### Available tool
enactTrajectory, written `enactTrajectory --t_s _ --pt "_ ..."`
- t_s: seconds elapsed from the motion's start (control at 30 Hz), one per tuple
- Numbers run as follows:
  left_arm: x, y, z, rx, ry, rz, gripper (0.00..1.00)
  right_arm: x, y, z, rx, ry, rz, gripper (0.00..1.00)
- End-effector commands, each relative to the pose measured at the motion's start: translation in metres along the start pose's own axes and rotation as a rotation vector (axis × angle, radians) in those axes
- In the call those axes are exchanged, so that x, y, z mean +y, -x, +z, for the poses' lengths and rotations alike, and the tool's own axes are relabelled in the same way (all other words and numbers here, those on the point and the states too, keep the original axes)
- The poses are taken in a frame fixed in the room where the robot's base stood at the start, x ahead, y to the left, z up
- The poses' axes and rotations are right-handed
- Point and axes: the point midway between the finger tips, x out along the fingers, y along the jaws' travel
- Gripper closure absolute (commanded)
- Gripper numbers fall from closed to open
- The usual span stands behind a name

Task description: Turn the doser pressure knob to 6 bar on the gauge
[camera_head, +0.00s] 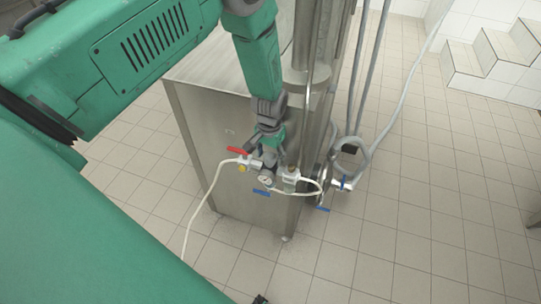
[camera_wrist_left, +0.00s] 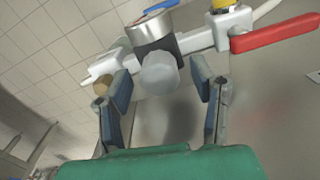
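The doser pressure knob (camera_wrist_left: 160,73) is a grey rounded cap on a dark collar in the left wrist view. The round metal gauge (camera_wrist_left: 150,27) is beside it; its face is turned away there. In the head view the gauge (camera_head: 265,181) shows a small pale face, too small to read. My left gripper (camera_head: 268,157) is at the pipe fittings on the steel cabinet. In the left wrist view its two fingers (camera_wrist_left: 164,103) are spread apart on either side of the knob, with gaps visible. My right gripper is not recognisable in either view.
A valve with a red lever (camera_head: 239,151) is left of the gauge, near a yellow part (camera_head: 242,169). White hoses run from the fittings. The steel cabinet (camera_head: 225,125) stands behind. Vertical pipes rise on the right. The tiled floor (camera_head: 420,200) is clear to the right.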

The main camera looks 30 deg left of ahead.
Motion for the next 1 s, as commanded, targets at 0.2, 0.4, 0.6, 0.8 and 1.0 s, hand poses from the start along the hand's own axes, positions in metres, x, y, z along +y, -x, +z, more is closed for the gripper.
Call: enactTrajectory --t_s 0.2,0.4,0.6,0.8,1.0 --pt "0.0 0.002 0.0 0.0 -0.001 0.0 0.49 0.0 0.001 0.003 0.002 0.0 0.0 0.6" --pt "0.0 0.03 -0.001 0.003 -0.001 0.0 0.49 0.0 0.001 0.003 0.003 0.0 0.0 0.6" --pt "0.0 0.074 -0.002 0.004 -0.001 0.0 0.49 0.0 0.001 0.003 0.003 0.0 0.0 0.6" --pt "0.0 0.106 -0.001 0.0 0.0 0.0 0.49 0.0 0.001 0.002 0.003 0.0 0.0 0.6" --pt "0.0 0.118 -0.001 -0.001 0.0 0.0 0.49 0.0 0.001 0.002 0.003 0.0 0.0 0.6"
